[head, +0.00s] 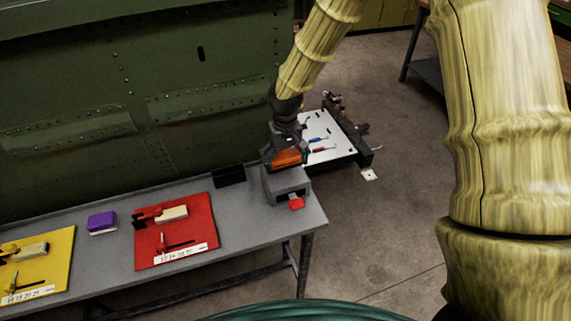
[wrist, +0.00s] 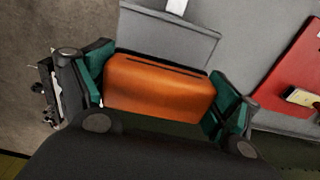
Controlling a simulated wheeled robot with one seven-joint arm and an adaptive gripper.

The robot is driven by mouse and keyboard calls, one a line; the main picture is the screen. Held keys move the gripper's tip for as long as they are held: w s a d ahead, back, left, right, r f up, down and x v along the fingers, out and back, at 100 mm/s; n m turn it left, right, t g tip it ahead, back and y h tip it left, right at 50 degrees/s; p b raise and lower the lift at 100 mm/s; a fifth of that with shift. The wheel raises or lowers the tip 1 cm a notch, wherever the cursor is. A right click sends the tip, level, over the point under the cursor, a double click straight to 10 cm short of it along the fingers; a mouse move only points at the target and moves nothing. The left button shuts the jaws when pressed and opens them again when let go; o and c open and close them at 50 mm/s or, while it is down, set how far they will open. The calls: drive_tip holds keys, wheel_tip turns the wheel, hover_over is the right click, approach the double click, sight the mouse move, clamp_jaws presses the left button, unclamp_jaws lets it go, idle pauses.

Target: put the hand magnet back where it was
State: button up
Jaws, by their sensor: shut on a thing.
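The hand magnet appears to be the orange block (head: 287,158) between my fingers. In the wrist view the orange block (wrist: 158,86) fills the space between the teal finger pads, with a dark slot along its top edge. My gripper (head: 284,152) is shut on it, at the right end of the grey bench. Just below it in the head view stands a grey box (head: 289,183) with a red tab (head: 297,203) at its front. The grey box (wrist: 170,38) also shows behind the magnet in the wrist view. I cannot tell whether magnet and box touch.
A black bin (head: 229,176) stands left of the box. A red tool board (head: 178,245), a purple-topped block (head: 102,222) and a yellow board (head: 58,250) lie farther left on the bench. The green fuselage panel (head: 150,90) rises behind. A white-topped stand (head: 335,150) is beyond.

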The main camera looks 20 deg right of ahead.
sight(285, 168)
drive_tip(key=shift+s+f+p, duration=0.1)
drive_tip(key=shift+f+p, duration=0.25)
drive_tip(key=shift+p, duration=0.05)
drive_tip(key=shift+f+p, duration=0.55)
drive_tip(key=shift+f, duration=0.7)
drive_tip(key=shift+f, duration=0.2)
drive_tip(key=o, duration=1.1)
drive_tip(key=shift+r, duration=0.2)
drive_tip(key=shift+r+b, duration=2.25)
drive_tip(key=shift+r, duration=3.7)
